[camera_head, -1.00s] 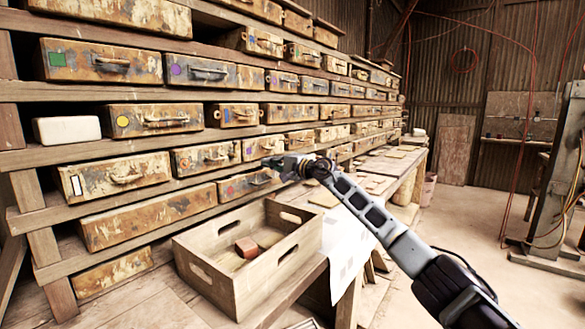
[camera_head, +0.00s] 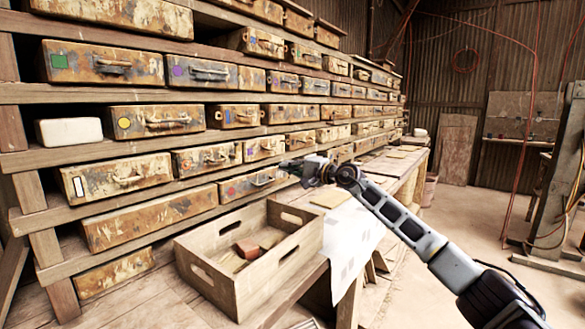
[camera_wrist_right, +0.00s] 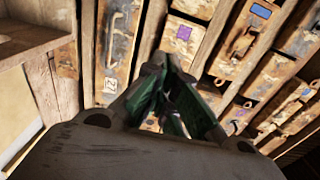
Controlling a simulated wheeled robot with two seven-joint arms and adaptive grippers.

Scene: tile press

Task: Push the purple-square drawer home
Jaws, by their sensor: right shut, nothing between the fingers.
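A drawer front with a purple square (camera_wrist_right: 184,33) shows in the right wrist view, just beyond my right fingertips (camera_wrist_right: 166,68). In the head view, a rusty drawer front with a small purple mark (camera_head: 250,150) in the lower middle of the rack looks like the same one. My right gripper (camera_head: 287,164) is shut and empty, in front of the rack just to the right of and below that drawer. It looks apart from the drawer front. How far that drawer stands out I cannot tell. My left gripper is not in view.
Rows of rusty drawers with coloured marks fill the wooden rack, among them a purple-circle drawer (camera_head: 210,72) higher up. A wooden crate (camera_head: 205,270) holding a reddish block (camera_head: 247,248) stands on the bench below. Open floor (camera_head: 470,230) lies at the right.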

